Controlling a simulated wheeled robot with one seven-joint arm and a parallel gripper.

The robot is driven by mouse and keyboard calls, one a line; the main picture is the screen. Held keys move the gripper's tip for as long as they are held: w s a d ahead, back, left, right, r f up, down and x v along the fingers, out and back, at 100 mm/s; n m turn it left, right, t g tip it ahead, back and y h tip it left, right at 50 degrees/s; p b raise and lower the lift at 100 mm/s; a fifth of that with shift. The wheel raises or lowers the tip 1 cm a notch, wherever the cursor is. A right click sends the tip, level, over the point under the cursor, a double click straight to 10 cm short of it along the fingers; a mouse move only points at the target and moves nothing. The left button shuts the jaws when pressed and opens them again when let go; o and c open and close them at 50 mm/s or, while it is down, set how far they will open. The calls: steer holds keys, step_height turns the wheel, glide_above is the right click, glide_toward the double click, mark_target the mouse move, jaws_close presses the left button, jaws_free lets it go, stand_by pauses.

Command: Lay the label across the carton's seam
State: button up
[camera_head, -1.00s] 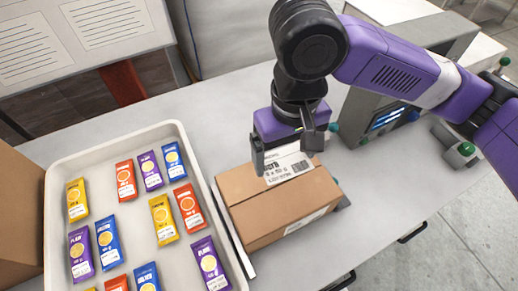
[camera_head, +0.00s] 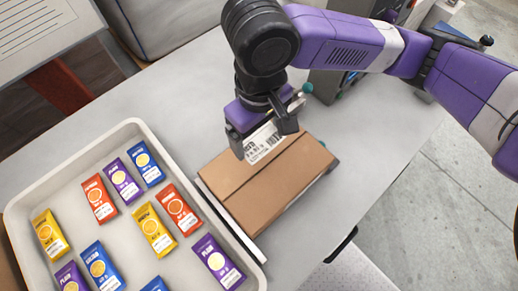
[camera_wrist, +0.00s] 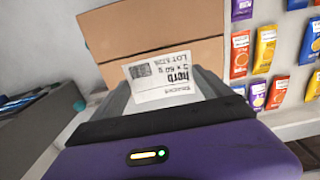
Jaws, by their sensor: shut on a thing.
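The brown carton (camera_head: 285,192) sits on the bench, its seam running lengthwise along its top; the carton also fills the upper part of the wrist view (camera_wrist: 140,30). My gripper (camera_head: 262,142) is at the carton's far-left end and shut on the white printed label (camera_head: 264,143). In the wrist view the label (camera_wrist: 162,75) extends past my fingertips, with printed text and a dark code block.
A pale tray (camera_head: 200,262) of several purple, orange, yellow and blue packets stands left of the carton. A thin plate edge (camera_head: 228,218) shows beside the carton. A grey machine (camera_head: 330,85) is behind. Bare bench (camera_head: 375,135) lies to the right.

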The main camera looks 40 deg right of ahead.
mark_target(259, 141)
step_height(259, 141, down, 8)
steer(key=shift+r+b, duration=0.1)
steer(key=shift+b, duration=0.45)
steer(key=o, duration=1.2)
step_height(259, 141, up, 12)
steer(key=shift+r+p, duration=0.1)
steer(key=shift+p, duration=1.15)
